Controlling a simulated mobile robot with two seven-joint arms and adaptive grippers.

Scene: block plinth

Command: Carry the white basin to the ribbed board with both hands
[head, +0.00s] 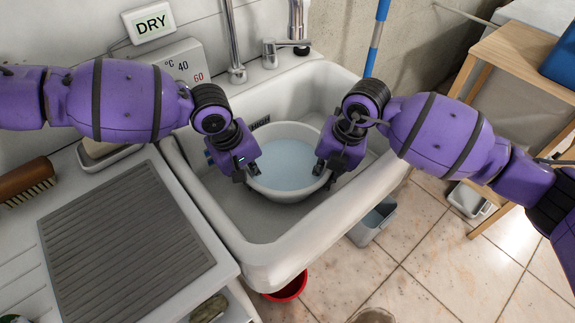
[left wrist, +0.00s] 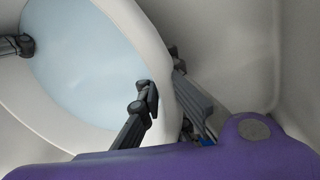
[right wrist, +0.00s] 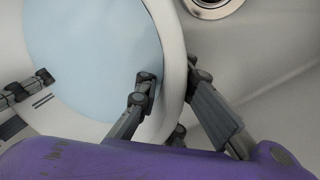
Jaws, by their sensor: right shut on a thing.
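The white basin (head: 287,196) stands inside the sink, with pale blue water in it. The grey ribbed board (head: 125,243) lies flat on the counter to the left of the sink, and its top is bare. My left gripper (head: 248,173) is at the basin's left rim. In the left wrist view its fingers (left wrist: 167,88) straddle the rim, one inside and one outside; whether they are clamped on it is unclear. My right gripper (head: 325,172) is shut on the basin's right rim, which shows between its fingers in the right wrist view (right wrist: 176,85).
The sink (head: 262,262) has a raised front wall and a left edge between basin and board. Taps (head: 234,70) stand behind it. A brush (head: 27,180) and a soap dish (head: 105,160) are near the board. A wooden stand (head: 510,62) is at right.

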